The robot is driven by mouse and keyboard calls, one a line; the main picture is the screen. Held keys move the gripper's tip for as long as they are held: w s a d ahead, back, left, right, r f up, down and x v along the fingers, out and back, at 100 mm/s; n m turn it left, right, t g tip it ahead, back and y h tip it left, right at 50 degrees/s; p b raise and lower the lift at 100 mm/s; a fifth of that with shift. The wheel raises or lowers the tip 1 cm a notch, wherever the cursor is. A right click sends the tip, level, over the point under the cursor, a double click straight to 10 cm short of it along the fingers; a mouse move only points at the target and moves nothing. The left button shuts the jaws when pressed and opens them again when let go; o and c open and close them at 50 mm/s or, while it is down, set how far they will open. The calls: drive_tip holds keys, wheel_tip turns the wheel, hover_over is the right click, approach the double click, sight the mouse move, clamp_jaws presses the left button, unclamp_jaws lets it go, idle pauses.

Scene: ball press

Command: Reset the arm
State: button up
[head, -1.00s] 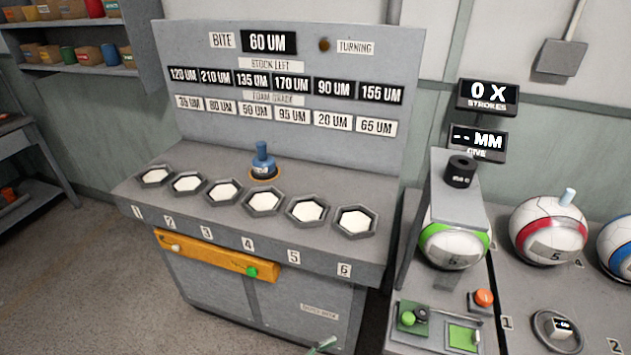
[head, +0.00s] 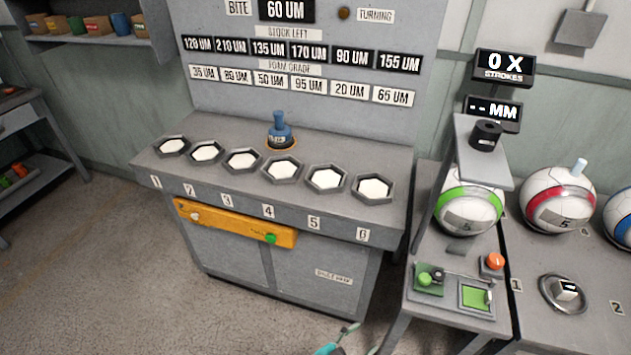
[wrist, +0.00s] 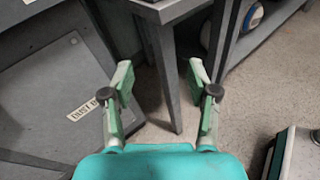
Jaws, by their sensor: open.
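My gripper (wrist: 163,85) is open and empty in the wrist view, its two green-and-grey fingers spread apart with floor and a grey table leg beyond them. In the head view only a small teal and grey part of my arm or gripper shows at the bottom edge. The grey machine (head: 290,250) with several numbered hexagonal cups stands ahead. A blue knobbed tool (head: 280,132) stands upright behind the cups.
A press stand with a green-and-white ball (head: 468,205) stands to the right, with an orange button (head: 493,261) and a green pad (head: 476,297). A red-and-white ball (head: 557,200) sits farther right. A yellow bar (head: 232,224) fronts the machine. Floor is clear at left.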

drive_tip(key=s+d+f+m+y, duration=0.5)
drive_tip(key=s+d+f+y, duration=0.4)
drive_tip(key=s, duration=0.4)
drive_tip(key=s+a+r+m+y, duration=0.1)
drive_tip(key=s+r+m+y, duration=0.3)
drive_tip(key=s, duration=0.5)
drive_tip(key=s+r+m+t, duration=0.3)
drive_tip(key=r+m, duration=0.4)
drive_tip(key=r, duration=0.4)
drive_tip(key=s+r+m+t, duration=0.3)
drive_tip(key=s+r+m, duration=0.2)
drive_tip(key=r, duration=0.6)
drive_tip(key=m, duration=0.2)
drive_tip(key=shift+s+a+r+m, duration=0.15)
drive_tip(key=shift+s+a+m, duration=0.15)
drive_tip(key=shift+s, duration=0.1)
